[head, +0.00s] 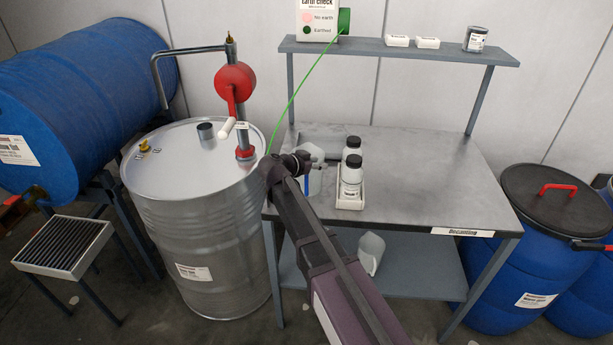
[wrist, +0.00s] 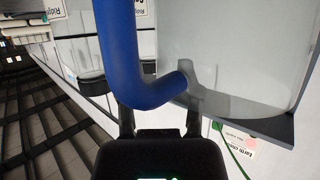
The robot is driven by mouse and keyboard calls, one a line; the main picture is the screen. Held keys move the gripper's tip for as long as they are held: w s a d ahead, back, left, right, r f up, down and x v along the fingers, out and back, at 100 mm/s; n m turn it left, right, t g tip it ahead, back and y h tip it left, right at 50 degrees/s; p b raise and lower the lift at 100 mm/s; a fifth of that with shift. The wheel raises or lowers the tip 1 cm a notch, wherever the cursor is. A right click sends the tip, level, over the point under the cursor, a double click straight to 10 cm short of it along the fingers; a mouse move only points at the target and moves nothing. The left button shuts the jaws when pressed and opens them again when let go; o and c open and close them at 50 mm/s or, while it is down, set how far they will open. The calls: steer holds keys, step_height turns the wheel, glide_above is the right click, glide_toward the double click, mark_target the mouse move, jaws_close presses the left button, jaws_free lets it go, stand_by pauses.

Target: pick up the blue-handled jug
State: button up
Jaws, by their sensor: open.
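The jug (head: 316,154) stands on the left part of the bench top, partly hidden behind my gripper in the head view. A bit of its blue handle (head: 308,181) shows below the gripper. In the wrist view the blue handle (wrist: 120,50) is very close, and the pale translucent jug body (wrist: 230,45) fills the upper right. My gripper (head: 300,160) is open at the jug. In the wrist view its two fingers (wrist: 159,112) are apart, with the handle's bent end in front of and between them. I cannot tell whether they touch it.
A white tray (head: 348,204) with two black-capped bottles (head: 351,175) stands just right of the jug on the bench (head: 425,175). The steel drum (head: 195,220) with its red pump stands close left. Another pale vessel (head: 371,251) is on the lower shelf. The bench's right side is clear.

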jaws_close()
steer(key=shift+r, duration=0.1)
stand_by(0.4)
step_height(320, 180, up, 3)
steer(key=p, duration=0.3)
steer(key=shift+r, duration=0.2)
steer(key=s+a+p, duration=0.1)
steer(key=s+a, duration=0.1)
steer(key=s, duration=0.5)
steer(key=s+a+r+p, duration=0.1)
steer(key=s+a, duration=0.1)
steer(key=s, duration=0.6)
steer(key=shift+s+r, duration=0.25)
